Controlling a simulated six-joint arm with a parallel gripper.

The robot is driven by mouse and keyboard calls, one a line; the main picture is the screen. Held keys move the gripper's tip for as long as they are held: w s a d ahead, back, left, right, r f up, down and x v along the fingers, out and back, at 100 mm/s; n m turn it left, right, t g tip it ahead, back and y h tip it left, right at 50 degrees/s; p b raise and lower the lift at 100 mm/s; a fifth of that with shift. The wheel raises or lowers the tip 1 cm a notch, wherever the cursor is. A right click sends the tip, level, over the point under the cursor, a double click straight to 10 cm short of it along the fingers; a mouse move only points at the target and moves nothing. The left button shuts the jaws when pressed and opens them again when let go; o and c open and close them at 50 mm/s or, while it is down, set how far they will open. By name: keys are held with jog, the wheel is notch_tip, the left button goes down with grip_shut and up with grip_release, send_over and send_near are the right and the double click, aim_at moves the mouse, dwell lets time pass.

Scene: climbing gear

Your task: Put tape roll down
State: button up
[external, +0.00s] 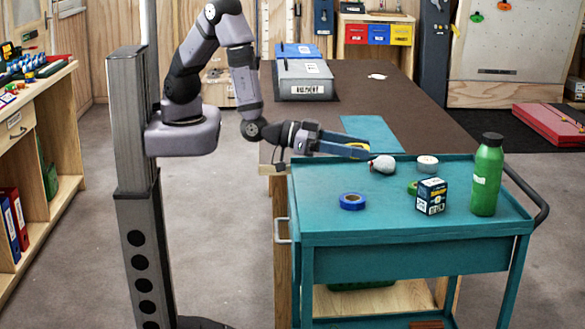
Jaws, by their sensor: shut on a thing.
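My gripper (358,151) reaches right over the back left edge of the teal cart (310,222). It is shut on what looks like a yellow tape roll (357,146), mostly hidden by the blue finger. I cannot tell whether the roll touches the cart top. A blue tape roll (352,201) lies flat near the front left of the cart top. A white tape roll (427,161) lies at the back. A green tape roll (412,187) is partly hidden behind a small box.
A white chalk ball (383,164) lies just right of my gripper. The cart's front middle is clear. A brown table (400,95) with a grey case (305,80) stands behind.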

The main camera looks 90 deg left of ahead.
aim_at(353, 189)
jog(key=shift+f+p, duration=0.3)
jog(key=shift+f, duration=4.15)
jog(key=shift+f, duration=0.2)
jog(key=o, duration=1)
jog(key=shift+s+r, duration=0.1)
jog(key=shift+r, duration=0.1)
jog(key=b+v, duration=0.2)
jog(key=v, duration=0.8)
jog(key=shift+s+b, duration=0.2)
jog(key=shift+b, duration=0.15)
jog(key=shift+o, duration=0.6)
jog(key=shift+s+a+r, duration=0.15)
jog(key=shift+s+a, duration=0.15)
jog(key=shift+s, duration=0.35)
